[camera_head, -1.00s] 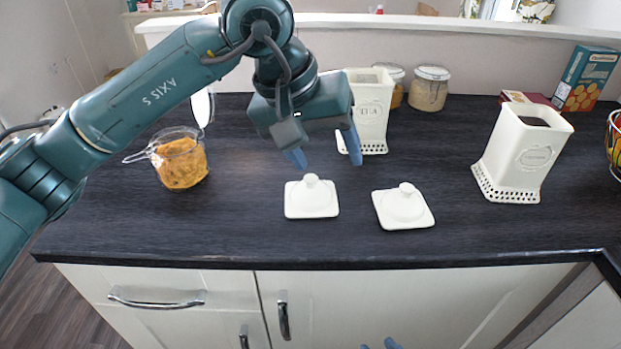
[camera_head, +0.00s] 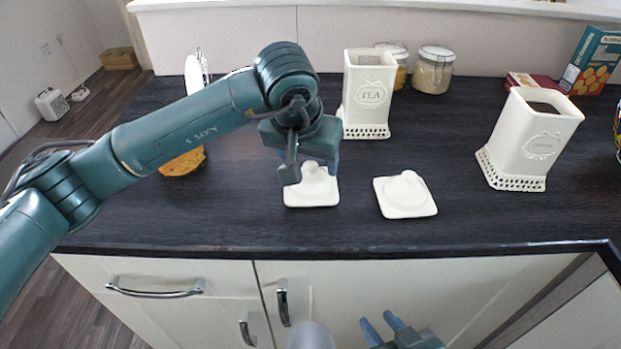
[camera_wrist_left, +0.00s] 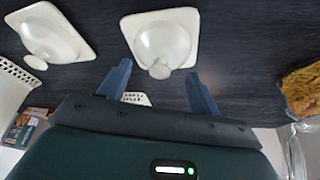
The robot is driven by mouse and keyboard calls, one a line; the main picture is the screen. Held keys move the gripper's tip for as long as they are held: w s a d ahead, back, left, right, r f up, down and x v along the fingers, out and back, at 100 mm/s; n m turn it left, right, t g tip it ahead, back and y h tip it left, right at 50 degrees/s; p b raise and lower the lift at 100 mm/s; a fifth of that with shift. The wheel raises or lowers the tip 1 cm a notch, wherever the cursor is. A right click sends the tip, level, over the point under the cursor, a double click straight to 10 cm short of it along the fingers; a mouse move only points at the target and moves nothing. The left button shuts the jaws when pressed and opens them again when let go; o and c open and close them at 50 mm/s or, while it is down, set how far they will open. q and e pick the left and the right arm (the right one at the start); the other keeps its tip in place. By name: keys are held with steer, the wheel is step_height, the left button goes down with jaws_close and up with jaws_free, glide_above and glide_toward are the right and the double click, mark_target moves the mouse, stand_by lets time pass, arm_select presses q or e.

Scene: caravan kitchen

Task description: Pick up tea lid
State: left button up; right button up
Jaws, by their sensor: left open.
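Two white square lids with round knobs lie on the dark worktop. The left lid (camera_head: 311,194) is under my left gripper (camera_head: 311,164), which points down over it. In the left wrist view this lid (camera_wrist_left: 162,42) lies just beyond the two parted blue fingers (camera_wrist_left: 160,85), its knob toward the gap. My left gripper is open and holds nothing. The right lid (camera_head: 405,197) lies apart; it also shows in the left wrist view (camera_wrist_left: 50,35). The frames do not mark which lid is for tea. My right gripper (camera_head: 382,325) is low, in front of the cupboards, fingers apart and empty.
The white TEA canister (camera_head: 369,90) stands open behind the lids. A second white canister (camera_head: 530,140) stands at the right. Glass jars (camera_head: 433,72) and a box (camera_head: 592,62) stand at the back. An orange-filled jar (camera_head: 184,163) is partly hidden behind my left arm.

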arm_select(q)
steer(key=shift+x, duration=1)
steer(key=c, duration=0.7)
steer(key=shift+s, duration=0.1)
steer(key=c, duration=0.5)
